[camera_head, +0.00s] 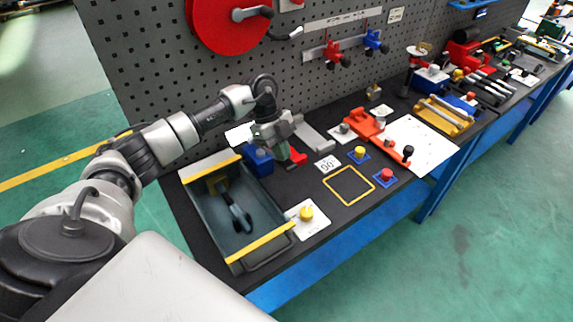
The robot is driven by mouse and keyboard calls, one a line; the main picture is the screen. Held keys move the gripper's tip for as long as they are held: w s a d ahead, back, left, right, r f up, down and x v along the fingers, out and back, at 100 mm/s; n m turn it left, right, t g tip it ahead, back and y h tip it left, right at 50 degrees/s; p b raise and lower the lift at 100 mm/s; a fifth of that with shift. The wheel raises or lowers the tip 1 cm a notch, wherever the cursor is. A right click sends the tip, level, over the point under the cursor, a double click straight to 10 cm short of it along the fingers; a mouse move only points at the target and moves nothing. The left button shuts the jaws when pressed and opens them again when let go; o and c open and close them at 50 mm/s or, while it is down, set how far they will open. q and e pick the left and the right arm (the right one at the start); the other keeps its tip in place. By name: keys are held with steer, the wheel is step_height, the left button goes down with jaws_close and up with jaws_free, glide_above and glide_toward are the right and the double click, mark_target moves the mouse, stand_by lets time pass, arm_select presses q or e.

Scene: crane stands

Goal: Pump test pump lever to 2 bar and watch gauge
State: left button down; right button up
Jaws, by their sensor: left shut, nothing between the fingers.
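My left gripper (287,150) reaches in from the left above the near part of the bench. It is shut and empty, pointing down close to a small red part (298,158) and a blue block (258,161); I cannot tell whether it touches either. An orange-red device with a bar ending in a black knob (408,151) lies to its right and looks lever-like. A round dial-like part (425,47) stands farther back; no reading is legible. I cannot tell for certain which thing is the test pump. My right gripper is not in view.
A grey tray (268,213) with yellow edges holds a dark tool at the front left. A yellow square frame (348,185), a yellow knob (306,213) and a red button (387,174) lie right of it. A pegboard (130,60) stands behind, with a red reel (225,22).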

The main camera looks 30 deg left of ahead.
mark_target(282, 163)
arm_select(q)
steer(key=shift+f+b, duration=1.05)
steer(key=shift+f, duration=1.15)
steer(key=a, duration=0.2)
steer(key=a+r, duration=0.1)
steer(key=shift+w, duration=0.25)
steer(key=s+b+v, duration=0.1)
steer(key=b+v, duration=0.1)
steer(key=v, duration=0.8)
steer(key=shift+w+a+r, duration=0.15)
steer(key=shift+w+r, duration=0.25)
steer(key=shift+w, duration=0.15)
